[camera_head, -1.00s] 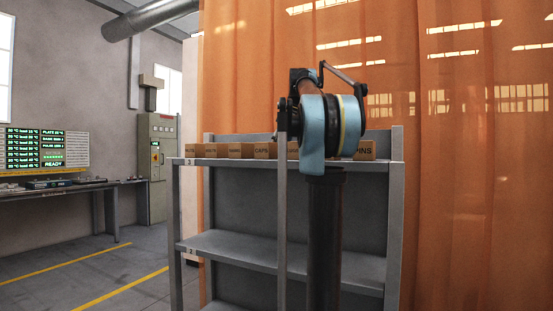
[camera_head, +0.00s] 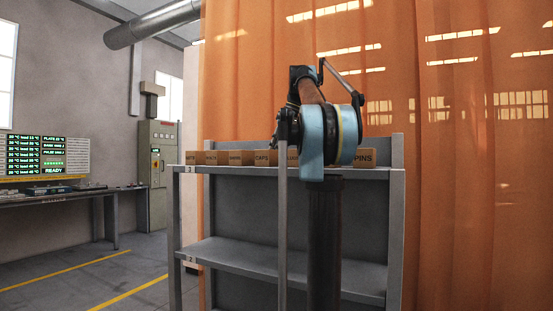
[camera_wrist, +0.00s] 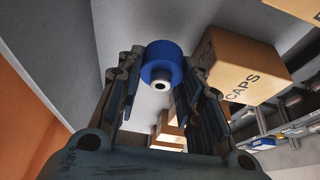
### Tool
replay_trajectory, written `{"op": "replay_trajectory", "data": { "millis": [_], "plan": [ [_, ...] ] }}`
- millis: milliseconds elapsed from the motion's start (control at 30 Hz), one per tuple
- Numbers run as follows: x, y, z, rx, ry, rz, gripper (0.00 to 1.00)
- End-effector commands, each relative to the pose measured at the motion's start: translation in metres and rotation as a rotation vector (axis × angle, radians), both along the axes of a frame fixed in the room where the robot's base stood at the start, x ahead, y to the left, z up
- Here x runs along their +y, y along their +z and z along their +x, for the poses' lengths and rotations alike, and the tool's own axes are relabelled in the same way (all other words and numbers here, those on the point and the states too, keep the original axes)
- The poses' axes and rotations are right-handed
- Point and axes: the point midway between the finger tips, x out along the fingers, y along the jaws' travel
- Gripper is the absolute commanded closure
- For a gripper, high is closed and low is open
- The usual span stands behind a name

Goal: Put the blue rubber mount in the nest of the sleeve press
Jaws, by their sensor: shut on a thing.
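The blue rubber mount (camera_wrist: 162,62) shows in the wrist view as a blue cylinder with a pale, hollow end piece facing the camera. My gripper (camera_wrist: 160,72) is shut on it, with one dark finger on each side. In the head view my arm hides the gripper and the mount. I cannot make out the sleeve press or its nest in either view.
A grey shelf rack (camera_head: 240,255) stands ahead, with a row of labelled cartons, including CAPS (camera_head: 262,158) and PINS (camera_head: 364,158), on top. The CAPS carton (camera_wrist: 240,75) is close to the right finger. An orange curtain (camera_head: 470,200) hangs behind. Floor at left is open.

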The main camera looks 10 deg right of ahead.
Motion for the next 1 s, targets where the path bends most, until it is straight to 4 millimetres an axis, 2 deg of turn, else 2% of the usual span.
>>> {"op": "replay_trajectory", "data": {
  "millis": [300, 567, 767, 1000],
  "plan": [
    [0.001, 0.035, -0.001, 0.000, 0.001, 0.000, 0.94],
    [0.021, 0.033, -0.028, -0.001, 0.002, 0.000, 0.94],
    [0.042, 0.033, -0.058, 0.000, 0.003, 0.000, 0.94],
    [0.079, 0.033, -0.108, -0.001, 0.006, 0.001, 0.94]
  ]
}}
